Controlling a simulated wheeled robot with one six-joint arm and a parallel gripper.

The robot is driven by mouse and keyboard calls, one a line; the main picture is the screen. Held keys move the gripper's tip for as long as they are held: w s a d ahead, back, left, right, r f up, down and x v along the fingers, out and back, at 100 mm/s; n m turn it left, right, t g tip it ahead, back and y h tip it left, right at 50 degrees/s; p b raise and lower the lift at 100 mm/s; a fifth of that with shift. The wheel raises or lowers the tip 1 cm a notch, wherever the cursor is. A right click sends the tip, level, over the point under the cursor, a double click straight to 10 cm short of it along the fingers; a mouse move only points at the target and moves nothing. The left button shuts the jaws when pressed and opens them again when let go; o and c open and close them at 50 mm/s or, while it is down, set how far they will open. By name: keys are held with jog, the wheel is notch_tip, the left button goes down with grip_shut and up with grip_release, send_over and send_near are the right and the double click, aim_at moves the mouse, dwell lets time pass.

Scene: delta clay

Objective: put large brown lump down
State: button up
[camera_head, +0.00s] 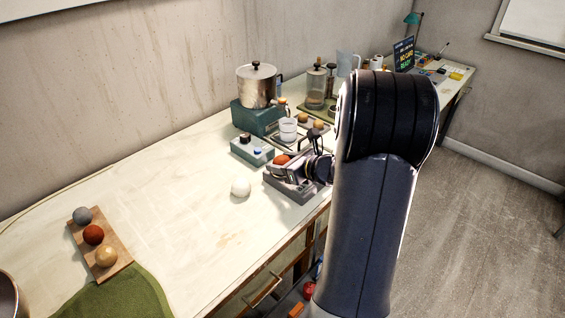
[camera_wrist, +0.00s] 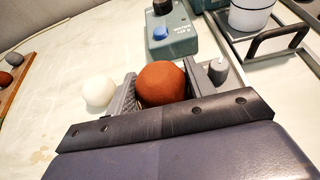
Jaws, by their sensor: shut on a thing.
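The large brown lump (camera_wrist: 162,84) is a round reddish-brown ball. It sits between the two fingers of my gripper (camera_wrist: 165,92), which is shut on it. In the head view the lump (camera_head: 282,159) shows at the front part of the bench, just left of my arm. My gripper (camera_head: 296,172) is partly hidden behind my forearm there. I cannot tell whether the underside of the lump touches anything.
A white ball (camera_head: 240,187) lies on the bench left of my gripper. A blue-grey control box (camera_head: 252,149) stands behind it. A pot (camera_head: 257,86) and jars stand farther back. A wooden board (camera_head: 121,255) holds three balls at left. The bench between is clear.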

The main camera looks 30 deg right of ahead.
jog(key=shift+f, duration=0.2)
jog(key=o, duration=1)
jog(key=shift+r, duration=0.1)
jog(key=shift+o, duration=0.2)
jog(key=shift+r, duration=0.1)
jog(key=shift+s+r, duration=0.1)
jog(key=shift+r, duration=0.05)
jog(key=b+v, duration=0.1)
jog(key=v, duration=1)
jog(key=shift+s, duration=0.35)
jog(key=shift+d+r, duration=0.1)
jog(key=shift+d, duration=0.05)
jog(key=p+x, duration=0.1)
jog(key=x, duration=1.1)
jog(key=shift+w+f, duration=0.1)
jog(key=shift+f, duration=0.15)
jog(key=shift+r, duration=0.25)
